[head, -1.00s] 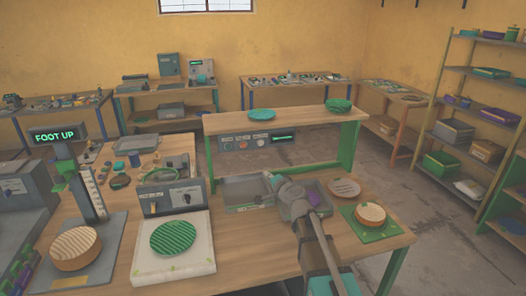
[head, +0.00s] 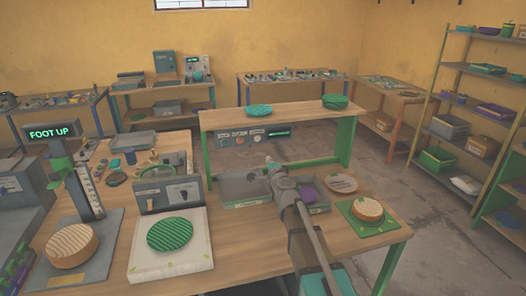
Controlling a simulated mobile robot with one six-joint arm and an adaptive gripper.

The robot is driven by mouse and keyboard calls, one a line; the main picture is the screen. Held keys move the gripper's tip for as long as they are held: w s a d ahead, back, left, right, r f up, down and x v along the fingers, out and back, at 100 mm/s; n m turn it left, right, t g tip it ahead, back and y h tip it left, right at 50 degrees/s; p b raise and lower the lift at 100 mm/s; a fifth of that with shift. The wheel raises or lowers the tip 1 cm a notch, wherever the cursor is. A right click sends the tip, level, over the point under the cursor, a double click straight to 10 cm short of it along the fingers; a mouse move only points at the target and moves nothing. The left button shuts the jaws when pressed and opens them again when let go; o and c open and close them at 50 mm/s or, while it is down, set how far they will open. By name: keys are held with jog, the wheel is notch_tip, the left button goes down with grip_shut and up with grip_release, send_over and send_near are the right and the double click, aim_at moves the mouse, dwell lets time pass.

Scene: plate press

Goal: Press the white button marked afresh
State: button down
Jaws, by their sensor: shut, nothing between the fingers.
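A grey control panel (head: 250,144) is set under the raised wooden shelf at the back of the workbench. It bears a few small round buttons and a lit green display (head: 279,133). One button is orange-red (head: 239,139); a pale one (head: 256,137) sits to its right. Their markings are too small to read, so I cannot tell which one says afresh. My gripper (head: 268,161) is at the far end of my arm, just below and in front of the panel in the picture. It is shut and empty. Whether it touches anything cannot be told.
A white plate press base (head: 200,262) carries a green ribbed disc (head: 170,234).

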jog(key=x, duration=1.4)
jog(key=shift+w+a, duration=0.15)
jog(key=shift+w, duration=0.5)
jog(key=shift+w+r, duration=0.1)
jog(key=shift+r, duration=0.1)
jog(key=shift+s+f, duration=0.1)
jog(key=shift+s, duration=0.6)
send_near(258, 141)
jog(key=v, duration=0.5)
jog(key=shift+s, duration=0.2)
